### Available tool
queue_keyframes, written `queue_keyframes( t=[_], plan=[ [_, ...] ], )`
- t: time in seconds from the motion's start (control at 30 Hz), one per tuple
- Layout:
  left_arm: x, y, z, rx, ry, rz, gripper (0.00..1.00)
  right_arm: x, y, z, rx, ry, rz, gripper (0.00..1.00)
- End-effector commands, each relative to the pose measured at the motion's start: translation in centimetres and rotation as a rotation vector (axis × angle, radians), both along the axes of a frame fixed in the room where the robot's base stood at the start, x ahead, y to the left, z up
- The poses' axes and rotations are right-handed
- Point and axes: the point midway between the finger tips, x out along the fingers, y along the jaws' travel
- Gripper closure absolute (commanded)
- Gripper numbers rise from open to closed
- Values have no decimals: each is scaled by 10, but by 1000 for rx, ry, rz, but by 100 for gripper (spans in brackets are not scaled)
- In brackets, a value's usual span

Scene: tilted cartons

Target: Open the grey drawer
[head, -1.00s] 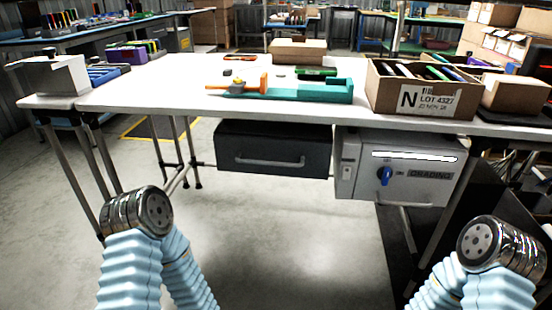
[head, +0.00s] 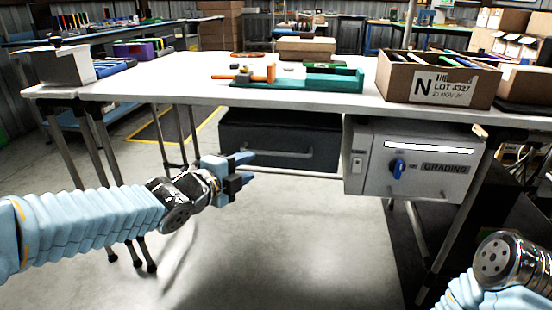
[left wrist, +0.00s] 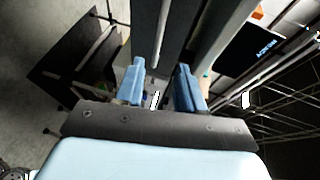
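The dark grey drawer (head: 262,130) hangs under the white table, left of a light grey box. It looks shut. A bar handle (head: 285,153) runs across its front. My left gripper (head: 246,168) is open and empty, in front of the drawer and a little below its left part, apart from the handle in the head view. In the left wrist view, its two blue fingers (left wrist: 158,75) stand apart, with the dark drawer front and a pale bar, likely the handle (left wrist: 161,35), ahead of them. My right wrist shows at the lower right; its fingers are out of view.
The light grey box marked GRADING (head: 430,178), with a blue knob (head: 398,168), hangs right beside the drawer. The white table (head: 190,88) carries a teal tool (head: 330,84) and a carton (head: 440,90). Table legs stand at the left. The floor in front is clear.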

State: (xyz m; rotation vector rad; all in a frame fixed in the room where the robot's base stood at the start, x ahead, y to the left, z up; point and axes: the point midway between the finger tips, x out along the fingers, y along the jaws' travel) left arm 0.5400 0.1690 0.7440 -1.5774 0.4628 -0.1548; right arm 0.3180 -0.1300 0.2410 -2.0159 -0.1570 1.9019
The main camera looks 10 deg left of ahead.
Motion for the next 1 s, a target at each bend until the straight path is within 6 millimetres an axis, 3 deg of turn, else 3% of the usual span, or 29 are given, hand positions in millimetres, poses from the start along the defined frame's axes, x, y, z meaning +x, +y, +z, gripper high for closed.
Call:
queue_keyframes(
  t=[0.27, 0.6, 1.0],
  plan=[
    [49, -22, -14, -5, 6, -3, 62, 0, 1, -11, 2, 2, 1, 57],
    [108, -47, -23, -7, 6, -1, 62, 0, 1, -8, 2, 2, 1, 57],
    [121, -51, -26, -5, 5, 1, 62, 0, 1, -8, 2, 2, 1, 57]
  ],
)
